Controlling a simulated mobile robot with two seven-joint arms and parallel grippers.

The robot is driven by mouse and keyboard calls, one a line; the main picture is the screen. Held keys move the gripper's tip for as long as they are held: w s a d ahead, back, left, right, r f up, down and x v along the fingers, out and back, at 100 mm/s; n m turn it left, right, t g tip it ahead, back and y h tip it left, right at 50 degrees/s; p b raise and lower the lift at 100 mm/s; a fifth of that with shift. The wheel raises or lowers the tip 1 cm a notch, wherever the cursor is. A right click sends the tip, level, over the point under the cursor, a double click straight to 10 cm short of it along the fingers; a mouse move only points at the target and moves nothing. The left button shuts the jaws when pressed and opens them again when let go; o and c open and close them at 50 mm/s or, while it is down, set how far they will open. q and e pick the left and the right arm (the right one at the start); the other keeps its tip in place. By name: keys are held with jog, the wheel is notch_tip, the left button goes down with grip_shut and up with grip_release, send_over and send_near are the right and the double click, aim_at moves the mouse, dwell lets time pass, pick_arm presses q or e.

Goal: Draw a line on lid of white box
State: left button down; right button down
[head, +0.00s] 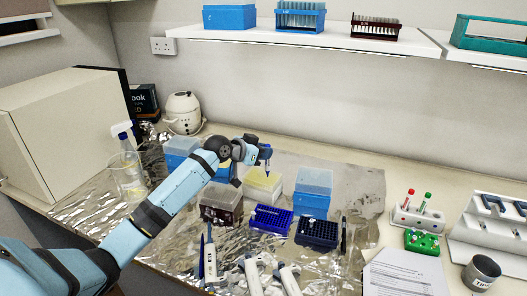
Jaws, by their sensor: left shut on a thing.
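The white box (262,192) stands on the foil mat (350,185) near the middle of the bench, with a pale yellowish top. My left gripper (261,155) is above the far part of its lid. It is shut on a slim blue pen (268,160), which looks roughly upright with its lower end towards the lid. I cannot tell whether the tip touches the lid, and no line on the lid can be made out. My right gripper is out of view.
A blue box (313,192) stands right of the white box, with blue racks (271,219) in front. A dark red box (219,208) sits under my left forearm. Several pipettes (252,274) lie at the front. Paper (403,274) and a tube rack (417,216) are at right.

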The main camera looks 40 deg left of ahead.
pick_arm(q)
jog(key=shift+f, duration=0.5)
dwell(0.9)
jog(key=shift+w+d+p, duration=0.1)
jog(key=shift+d+p, duration=0.7)
jog(key=shift+p, duration=0.2)
dwell(2.0)
dwell(0.6)
jog(key=shift+s+a+p, duration=0.25)
jog(key=shift+a+p, duration=0.1)
jog(key=shift+a, duration=0.25)
dwell(1.5)
jog(key=shift+r, duration=0.1)
dwell(0.8)
